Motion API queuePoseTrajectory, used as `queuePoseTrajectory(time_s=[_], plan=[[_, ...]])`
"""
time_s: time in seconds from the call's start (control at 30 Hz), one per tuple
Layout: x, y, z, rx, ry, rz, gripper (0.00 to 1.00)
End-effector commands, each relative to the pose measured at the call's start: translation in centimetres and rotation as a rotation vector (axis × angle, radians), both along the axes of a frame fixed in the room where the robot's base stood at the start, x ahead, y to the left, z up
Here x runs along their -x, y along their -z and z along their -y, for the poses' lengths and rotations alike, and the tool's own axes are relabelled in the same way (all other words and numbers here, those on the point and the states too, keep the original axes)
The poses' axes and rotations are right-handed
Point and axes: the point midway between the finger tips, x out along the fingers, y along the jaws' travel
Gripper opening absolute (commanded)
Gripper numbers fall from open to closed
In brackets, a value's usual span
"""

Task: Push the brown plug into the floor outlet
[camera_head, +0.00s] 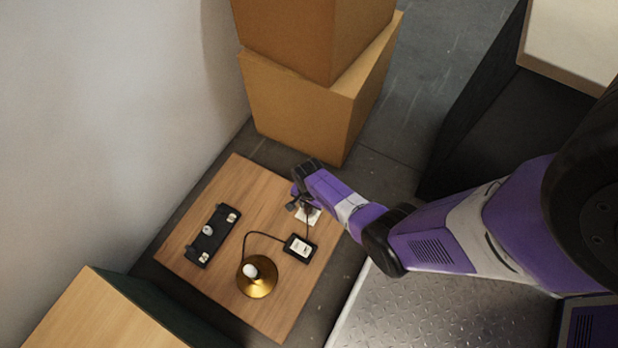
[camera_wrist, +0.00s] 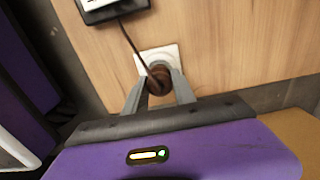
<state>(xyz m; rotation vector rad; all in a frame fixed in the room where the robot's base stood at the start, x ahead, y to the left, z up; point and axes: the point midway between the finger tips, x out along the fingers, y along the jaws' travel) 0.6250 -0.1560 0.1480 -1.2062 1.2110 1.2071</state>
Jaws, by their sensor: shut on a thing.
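The brown plug (camera_wrist: 158,80) is between the fingers of my gripper (camera_wrist: 159,88) in the wrist view, with a dark cord running from it. My gripper is shut on the plug. The white square floor outlet (camera_wrist: 144,60) lies directly behind the plug, which covers part of its face. I cannot tell whether the plug touches the outlet or sits in it. In the head view my gripper (camera_head: 299,205) is at the outlet plate (camera_head: 314,217), near the right edge of the wooden board; the plug is not clearly visible there.
A black box with a white face (camera_head: 299,248) sits near the outlet, with cords to the plug and to a brass lamp base (camera_head: 257,286). A black strip with several fittings (camera_head: 204,246) lies left on the wooden board (camera_head: 285,315). Cardboard boxes (camera_head: 300,110) stand behind.

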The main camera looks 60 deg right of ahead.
Motion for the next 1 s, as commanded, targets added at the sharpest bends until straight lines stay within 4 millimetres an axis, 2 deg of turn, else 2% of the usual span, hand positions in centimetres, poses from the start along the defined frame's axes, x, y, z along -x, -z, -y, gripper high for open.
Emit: queuePoseTrajectory(time_s=[0.4, 1.0], plan=[[0.0, 1.6, 0.0, 0.000, 0.000, 0.001, 0.00], [0.0, 1.5, 0.0, 0.000, 0.000, 0.001, 0.00]])
